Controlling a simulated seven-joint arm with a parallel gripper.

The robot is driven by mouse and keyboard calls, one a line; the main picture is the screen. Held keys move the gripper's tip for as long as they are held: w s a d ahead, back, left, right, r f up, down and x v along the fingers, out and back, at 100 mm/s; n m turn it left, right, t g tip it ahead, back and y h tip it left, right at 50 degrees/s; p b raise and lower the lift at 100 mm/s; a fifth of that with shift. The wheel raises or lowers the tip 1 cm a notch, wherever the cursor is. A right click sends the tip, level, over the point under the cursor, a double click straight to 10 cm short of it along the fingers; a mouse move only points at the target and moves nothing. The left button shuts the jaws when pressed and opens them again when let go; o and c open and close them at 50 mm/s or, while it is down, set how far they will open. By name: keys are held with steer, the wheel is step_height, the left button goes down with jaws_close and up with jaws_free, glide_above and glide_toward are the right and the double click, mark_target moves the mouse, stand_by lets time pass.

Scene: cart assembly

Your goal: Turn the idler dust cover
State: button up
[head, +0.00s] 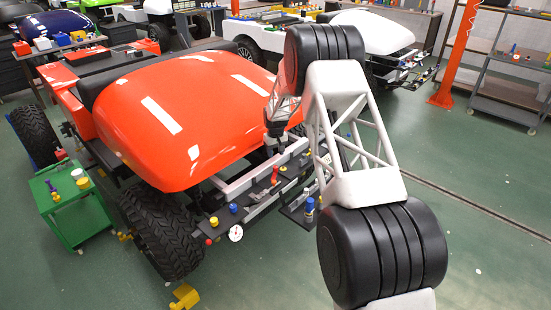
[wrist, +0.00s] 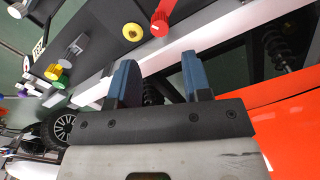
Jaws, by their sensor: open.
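I cannot tell for sure which part is the idler dust cover; several small coloured caps and knobs sit on the dark rail at the cart's front. In the wrist view a red knob (wrist: 160,20) with a bar-like grip and a round yellow cap (wrist: 131,31) lie beyond my fingertips. The head view shows a red handle (head: 275,175), a yellow cap (head: 213,221) and a blue cap (head: 233,208) on this rail. My gripper (wrist: 157,65) is open, with nothing between its blue fingers. In the head view it (head: 276,130) hangs beside the orange hood, above the front frame.
The orange hood (head: 190,115) lies close to my gripper. A white frame bar (wrist: 225,35) crosses just beyond the fingers. A white dial gauge (head: 235,232) hangs at the rail's front. A green trolley (head: 75,212) stands left of the front tyre (head: 160,232).

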mark_target(275, 167)
steer(key=shift+f, duration=0.15)
steer(key=shift+f, duration=4.25)
steer(key=c, duration=0.5)
